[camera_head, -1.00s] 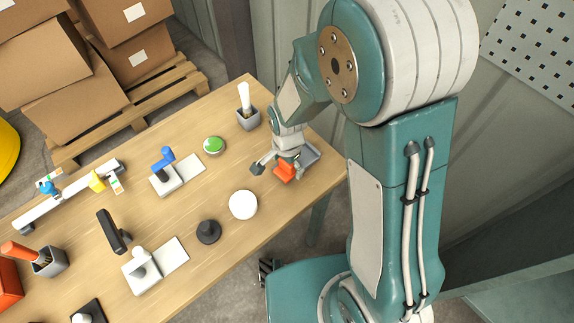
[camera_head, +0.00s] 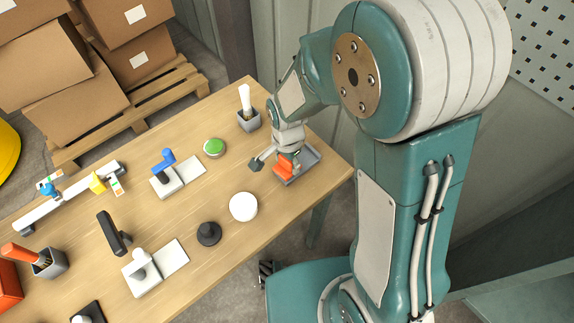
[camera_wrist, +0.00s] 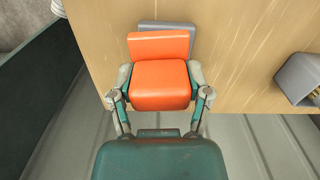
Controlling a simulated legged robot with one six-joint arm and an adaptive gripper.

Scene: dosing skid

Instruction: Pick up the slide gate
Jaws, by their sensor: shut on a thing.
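The slide gate appears to be the orange block (camera_head: 283,170), with a flat upright plate along one side. It also fills the middle of the wrist view (camera_wrist: 160,87). My gripper (camera_head: 277,164) is shut on it, with one finger at each side in the wrist view (camera_wrist: 160,80). It is at or just above a shallow grey tray (camera_head: 306,172) at the right end of the table. Part of the tray (camera_wrist: 165,25) shows beyond the block in the wrist view. The far finger is partly hidden in the head view.
A grey holder (camera_head: 249,121) with a white-handled tool stands behind my gripper. A green button (camera_head: 214,147), a white disc (camera_head: 243,206), a black knob (camera_head: 208,232) and a blue-handled valve (camera_head: 166,168) stand to the left. The table's front right edge is close.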

